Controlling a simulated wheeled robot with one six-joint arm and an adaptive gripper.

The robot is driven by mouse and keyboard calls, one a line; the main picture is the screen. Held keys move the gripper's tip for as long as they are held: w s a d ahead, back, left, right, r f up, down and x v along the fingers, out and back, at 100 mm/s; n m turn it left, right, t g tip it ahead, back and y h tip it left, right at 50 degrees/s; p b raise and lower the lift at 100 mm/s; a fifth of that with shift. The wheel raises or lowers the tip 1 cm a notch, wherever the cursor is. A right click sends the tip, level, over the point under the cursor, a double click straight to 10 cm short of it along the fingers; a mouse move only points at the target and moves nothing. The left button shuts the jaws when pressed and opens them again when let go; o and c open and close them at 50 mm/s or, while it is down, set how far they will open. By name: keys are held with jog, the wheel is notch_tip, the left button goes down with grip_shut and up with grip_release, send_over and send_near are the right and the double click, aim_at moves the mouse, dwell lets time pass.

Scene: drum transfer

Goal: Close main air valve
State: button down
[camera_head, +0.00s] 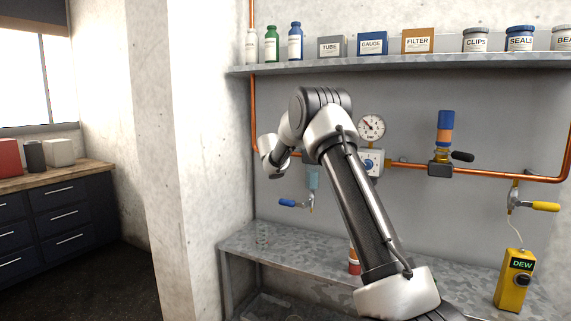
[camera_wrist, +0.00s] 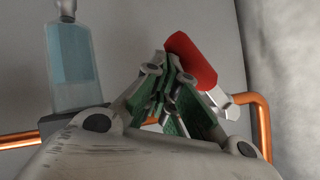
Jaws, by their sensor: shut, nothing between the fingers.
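A red valve handle (camera_wrist: 190,60) shows in the wrist view, tilted, just beyond and to the right of my fingertips. Its metallic valve body (camera_wrist: 222,105) sits below it by the copper pipe (camera_wrist: 264,125). My gripper (camera_wrist: 168,66) has green-padded fingers drawn together with nothing between them. The fingertips overlap the handle's left edge in the picture; I cannot tell whether they touch it. In the head view my wrist is at the left end of the pipe run, and the red handle and fingers are hidden behind my arm.
A clear bluish filter bowl (camera_wrist: 75,65) stands left of my fingers. Below the pipe hangs a blue-handled valve (camera_head: 288,203). A gauge (camera_head: 371,127), black-handled valve (camera_head: 462,156) and yellow-handled valve (camera_head: 545,207) are to the right. A loaded shelf (camera_head: 400,63) runs above, a metal bench (camera_head: 290,240) below.

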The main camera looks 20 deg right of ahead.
jog(key=shift+w+a+f, duration=0.3)
jog(key=shift+w+f, duration=0.1)
jog(key=shift+f, duration=0.2)
jog(key=shift+w+a+f, duration=0.35)
jog(key=shift+w+f, duration=0.1)
jog(key=shift+f, duration=0.1)
jog(key=shift+w+a+f, duration=0.3)
jog(key=shift+w+f, duration=0.1)
jog(key=shift+f, duration=0.2)
jog(key=shift+w+a, duration=0.1)
